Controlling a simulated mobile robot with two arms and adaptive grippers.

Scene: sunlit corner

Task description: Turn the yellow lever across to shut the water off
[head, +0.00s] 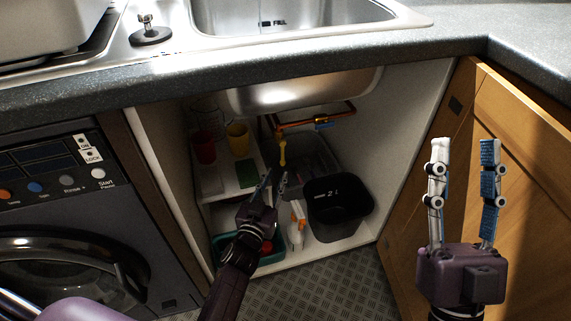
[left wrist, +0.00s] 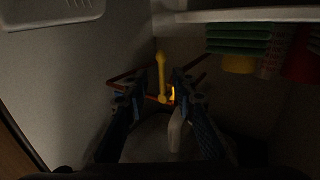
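The yellow lever (head: 282,152) hangs down from the copper pipe (head: 300,125) under the sink, inside the open cabinet. It also shows in the left wrist view (left wrist: 161,75), seen between the two fingers. My left gripper (head: 275,178) is inside the cabinet, just below the lever in the head view, with its fingers apart and nothing between them. In the left wrist view the fingers of the left gripper (left wrist: 153,88) are spread; whether either touches the lever is too dark to tell. My right gripper (head: 464,155) is open and empty, in front of the wooden door.
A shelf on the left holds a red cup (head: 204,147), a yellow cup (head: 238,136) and green sponges (head: 246,172). A black bin (head: 339,208), a white bottle (head: 295,232) and a teal tub (head: 224,242) stand on the cabinet floor. The wooden door (head: 530,170) is on the right.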

